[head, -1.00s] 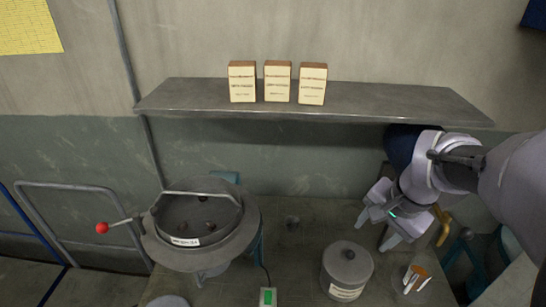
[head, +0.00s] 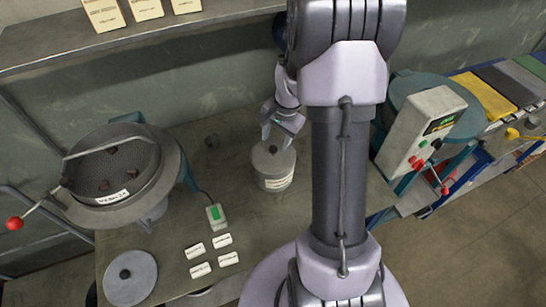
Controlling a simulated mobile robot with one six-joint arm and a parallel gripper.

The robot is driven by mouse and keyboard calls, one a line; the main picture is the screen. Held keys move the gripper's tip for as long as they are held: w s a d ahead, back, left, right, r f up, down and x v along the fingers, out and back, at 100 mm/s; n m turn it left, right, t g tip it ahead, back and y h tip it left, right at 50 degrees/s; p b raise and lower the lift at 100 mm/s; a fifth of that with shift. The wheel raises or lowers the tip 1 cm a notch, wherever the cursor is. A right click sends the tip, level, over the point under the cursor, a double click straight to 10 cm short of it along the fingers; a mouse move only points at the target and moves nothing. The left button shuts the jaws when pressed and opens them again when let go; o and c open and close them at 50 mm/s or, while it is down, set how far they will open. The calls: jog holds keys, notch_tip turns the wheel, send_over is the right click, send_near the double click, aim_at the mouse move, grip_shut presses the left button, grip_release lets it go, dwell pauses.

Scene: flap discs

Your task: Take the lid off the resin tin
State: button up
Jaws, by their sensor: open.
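The resin tin (head: 276,183) is a grey cylinder with a pale label, standing on the workbench near the middle of the head view. Its lid (head: 268,157) is on it, with a small dark knob (head: 272,149) on top. My gripper (head: 276,138) is open right above the lid, its fingers pointing down near the knob. I cannot tell whether the fingers touch the knob or stand around it.
A round machine (head: 112,180) with a red-knobbed lever stands at the left. A grey disc (head: 130,277), several white labels (head: 200,270) and a green-buttoned box (head: 216,215) lie on the bench. A control box (head: 425,125) is at the right. A shelf (head: 150,38) overhangs behind.

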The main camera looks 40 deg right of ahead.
aim_at(274, 146)
jog(key=f, duration=0.3)
jog(key=shift+w+f+b, duration=0.25)
jog(key=shift+f+b, duration=0.1)
jog(key=shift+f, duration=0.05)
jog(key=shift+r, duration=0.1)
grip_shut()
